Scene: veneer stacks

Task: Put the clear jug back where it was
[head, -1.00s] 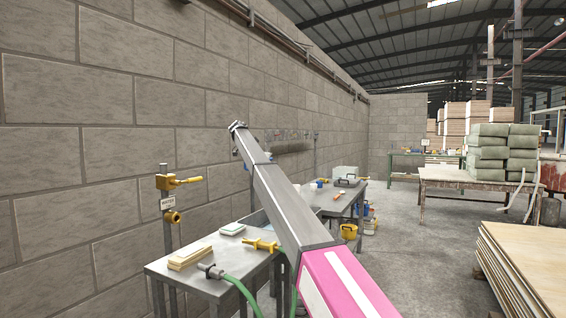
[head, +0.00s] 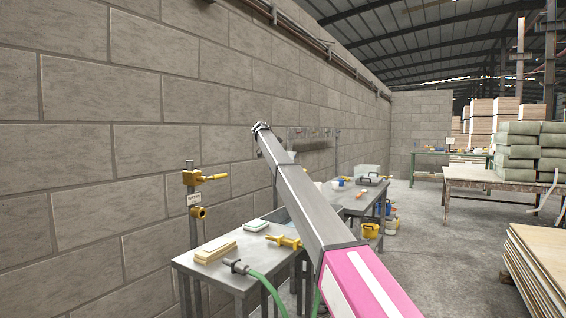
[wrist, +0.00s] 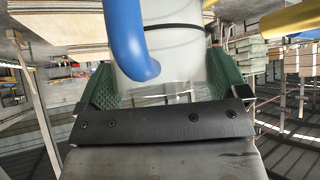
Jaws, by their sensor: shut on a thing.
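The clear jug (wrist: 185,55) fills the upper middle of the wrist view. It has a thick blue handle (wrist: 127,35) on its left and a dark band around its body. My gripper (wrist: 163,88) is shut on the jug, with a green pad on each side of it. Part of the jug is cut off by the top edge of the wrist view. In the head view my arm reaches up over the benches, and neither my gripper nor the held jug can be made out there.
A near grey bench (head: 215,265) along the block wall holds a cream block (head: 215,250), a yellow tool (head: 284,242) and a green hose (head: 262,284). A second bench (head: 360,204) stands behind. Plywood stacks (head: 540,265) are at right. The floor between is clear.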

